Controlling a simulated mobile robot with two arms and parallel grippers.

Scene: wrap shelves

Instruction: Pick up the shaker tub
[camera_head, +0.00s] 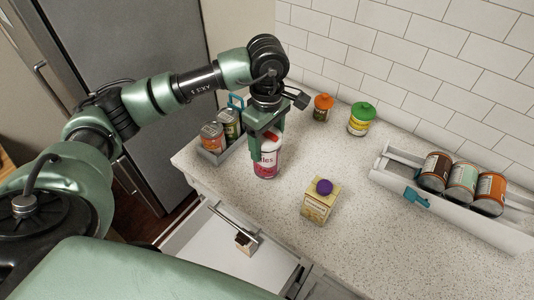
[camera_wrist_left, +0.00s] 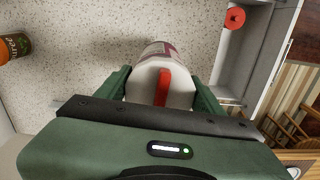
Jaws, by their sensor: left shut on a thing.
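The shaker tub (camera_head: 266,163) is a white and pink-red tub with lettering on its side, standing upright on the speckled counter below my left gripper (camera_head: 264,138). In the left wrist view its white top with a red strip (camera_wrist_left: 163,88) sits between the two green fingers, which are shut on it. The gripper hides part of the tub's top in the head view. I cannot tell whether its base touches the counter. My right gripper is not in view.
A grey caddy (camera_head: 213,157) with cans stands close left of the tub. A carton with a purple cap (camera_head: 319,202) is at right front. Orange-lidded (camera_head: 322,108) and green-lidded (camera_head: 361,119) jars stand behind. A white tray (camera_head: 400,182) holds three cans. An open drawer (camera_head: 205,262) lies below.

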